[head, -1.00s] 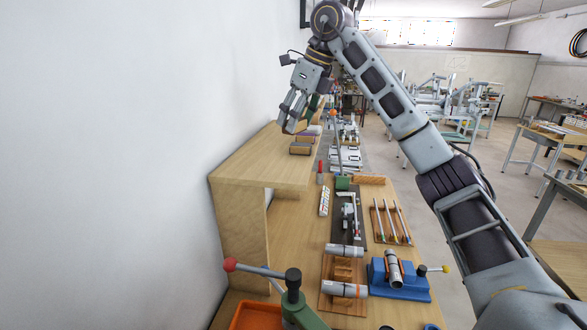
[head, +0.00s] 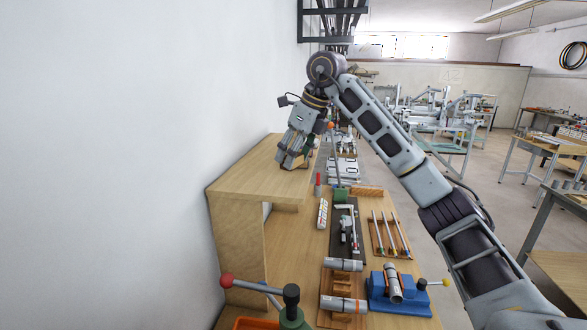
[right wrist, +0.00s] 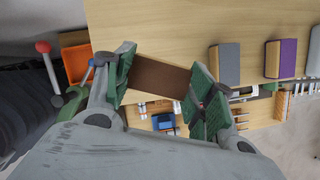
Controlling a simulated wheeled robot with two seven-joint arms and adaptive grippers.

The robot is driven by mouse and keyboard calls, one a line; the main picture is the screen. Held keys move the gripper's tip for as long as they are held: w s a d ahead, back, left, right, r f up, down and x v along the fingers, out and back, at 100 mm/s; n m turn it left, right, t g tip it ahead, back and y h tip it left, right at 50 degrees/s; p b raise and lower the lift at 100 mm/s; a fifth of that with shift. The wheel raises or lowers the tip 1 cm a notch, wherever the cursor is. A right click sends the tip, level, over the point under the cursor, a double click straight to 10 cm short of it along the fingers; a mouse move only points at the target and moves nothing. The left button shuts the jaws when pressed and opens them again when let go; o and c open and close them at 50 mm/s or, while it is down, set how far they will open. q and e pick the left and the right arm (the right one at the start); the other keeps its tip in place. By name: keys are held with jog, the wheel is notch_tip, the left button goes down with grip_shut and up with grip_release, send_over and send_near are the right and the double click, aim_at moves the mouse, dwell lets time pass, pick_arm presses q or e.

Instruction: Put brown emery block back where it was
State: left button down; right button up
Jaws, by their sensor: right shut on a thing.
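The brown emery block (right wrist: 160,78) is between the green-padded fingers of my right gripper (right wrist: 160,74) in the right wrist view. The gripper is shut on it. In the head view my right gripper (head: 291,153) points down over the far end of the raised wooden shelf (head: 245,170). I cannot tell whether the block touches the shelf. In the right wrist view a grey block (right wrist: 225,64) and a purple-topped block (right wrist: 280,58) stand on the shelf, to the right of the held block and apart from it. My left gripper is not in view.
Below the shelf, the bench holds a blue fixture (head: 398,290), a rack of rods (head: 390,235) and grey cylinders (head: 343,265). A red-knobbed lever (head: 227,281) stands in front. A white wall is on the left. The near part of the shelf top is clear.

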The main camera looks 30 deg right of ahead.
aim_at(294, 168)
jog(key=shift+f, duration=0.15)
jog(key=shift+f, duration=1.95)
jog(key=shift+f, duration=0.1)
jog(key=o, duration=1)
jog(key=shift+c, duration=0.2)
jog(key=shift+b+v, duration=0.3)
jog(key=shift+v, duration=3.25)
jog(key=shift+p+v, duration=0.3)
jog(key=shift+v, duration=2.25)
